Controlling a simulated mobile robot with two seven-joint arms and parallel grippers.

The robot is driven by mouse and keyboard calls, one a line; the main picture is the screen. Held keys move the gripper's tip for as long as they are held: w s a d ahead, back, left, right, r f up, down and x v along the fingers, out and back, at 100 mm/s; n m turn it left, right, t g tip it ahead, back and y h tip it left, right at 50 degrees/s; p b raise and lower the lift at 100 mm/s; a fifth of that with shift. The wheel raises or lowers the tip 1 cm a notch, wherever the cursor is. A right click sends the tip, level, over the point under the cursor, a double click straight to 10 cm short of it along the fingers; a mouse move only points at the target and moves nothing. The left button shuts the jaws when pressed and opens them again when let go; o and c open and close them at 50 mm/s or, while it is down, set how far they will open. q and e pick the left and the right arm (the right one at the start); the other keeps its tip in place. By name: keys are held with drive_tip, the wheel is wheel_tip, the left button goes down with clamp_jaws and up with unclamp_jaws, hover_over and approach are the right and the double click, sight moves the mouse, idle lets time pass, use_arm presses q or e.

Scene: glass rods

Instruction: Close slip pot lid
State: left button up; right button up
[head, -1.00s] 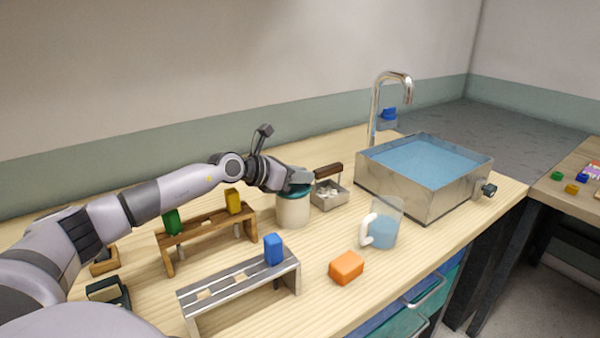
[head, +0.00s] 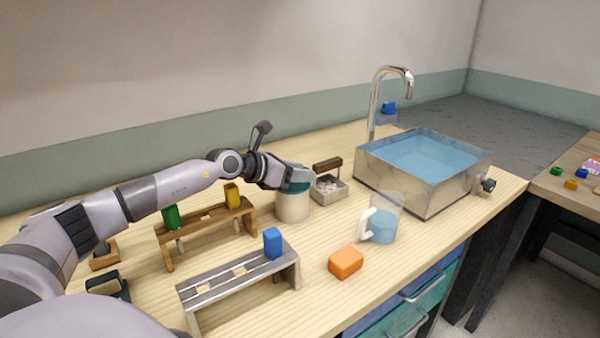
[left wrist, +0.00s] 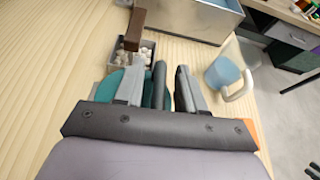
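The slip pot (head: 293,208) is a cream cylinder on the bench, in the middle of the head view. Its teal lid (head: 290,187) shows at the pot's top, partly covered by my left gripper (head: 302,180). In the left wrist view the teal lid (left wrist: 114,82) shows beside and behind the fingers (left wrist: 170,70). The dark finger pads stand close together with a narrow gap; I cannot tell whether they grip part of the lid. Whether the lid sits fully on the rim is hidden. My right gripper is not in view.
A small metal tray (head: 340,193) with a brown handle stands just right of the pot. A jug (head: 383,225), an orange block (head: 346,262) and a water basin (head: 450,185) are further right. A wooden rack (head: 200,229) and grey rack (head: 215,287) stand left and in front.

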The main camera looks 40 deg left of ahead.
sight(282, 192)
use_arm(q)
drive_tip(key=b+v, duration=0.1)
drive_tip(key=v, duration=0.4)
drive_tip(key=shift+f, duration=0.2)
drive_tip(key=shift+b+v, duration=0.45)
drive_tip(key=shift+v, duration=0.5)
drive_tip(key=shift+r, duration=0.15)
